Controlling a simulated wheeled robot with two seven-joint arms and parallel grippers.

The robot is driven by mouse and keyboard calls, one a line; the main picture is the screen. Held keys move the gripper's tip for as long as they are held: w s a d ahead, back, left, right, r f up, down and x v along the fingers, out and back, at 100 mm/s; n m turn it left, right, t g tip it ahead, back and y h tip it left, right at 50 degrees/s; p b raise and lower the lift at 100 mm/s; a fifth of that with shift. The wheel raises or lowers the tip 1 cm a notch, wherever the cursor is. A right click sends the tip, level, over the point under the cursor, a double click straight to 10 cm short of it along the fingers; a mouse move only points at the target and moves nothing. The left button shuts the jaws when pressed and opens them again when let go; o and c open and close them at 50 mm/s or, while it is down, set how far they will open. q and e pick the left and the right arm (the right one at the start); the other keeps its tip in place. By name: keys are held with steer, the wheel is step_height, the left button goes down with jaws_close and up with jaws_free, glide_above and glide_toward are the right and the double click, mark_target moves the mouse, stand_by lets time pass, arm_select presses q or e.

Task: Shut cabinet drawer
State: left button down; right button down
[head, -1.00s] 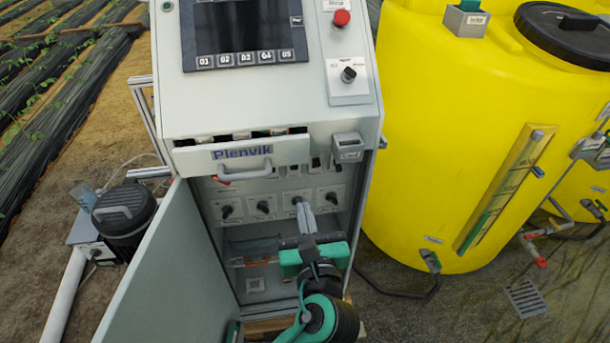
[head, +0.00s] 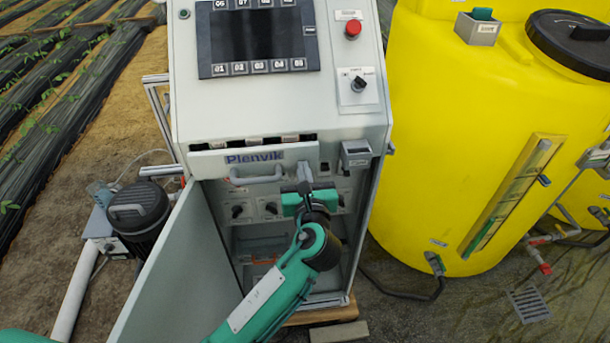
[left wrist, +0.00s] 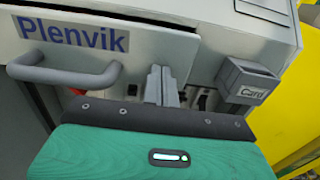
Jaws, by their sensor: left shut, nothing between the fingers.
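The cabinet drawer (head: 222,163) is a grey front marked "Plenvik" with a bar handle (head: 258,179), below the sloped control panel. It is partly open; items show in the gap along its top. My left gripper (head: 304,176) is shut and empty, fingers pointing up at the right part of the drawer front, right of the handle. In the left wrist view the fingertips (left wrist: 161,80) overlap the front's lower edge, right of the handle (left wrist: 66,76). I cannot tell whether they touch it. My right gripper is not in view.
The cabinet door (head: 180,275) stands open at lower left. A small box marked "Card" (left wrist: 248,82) sits right of the drawer. Switches (head: 238,211) are inside the cabinet below. A yellow tank (head: 450,150) stands at right, a black pump (head: 138,212) at left.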

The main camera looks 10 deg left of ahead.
mark_target(300, 157)
arm_select(q)
steer(key=p+x, duration=0.1)
steer(key=x, duration=0.2)
steer(key=shift+w+a+r+p, duration=0.1)
steer(key=shift+w+r+p, duration=0.05)
steer(key=shift+w+p, duration=0.2)
steer(key=shift+w+a, duration=0.15)
steer(key=shift+w, duration=0.1)
steer(key=shift+s, duration=0.15)
steer(key=shift+r, duration=0.1)
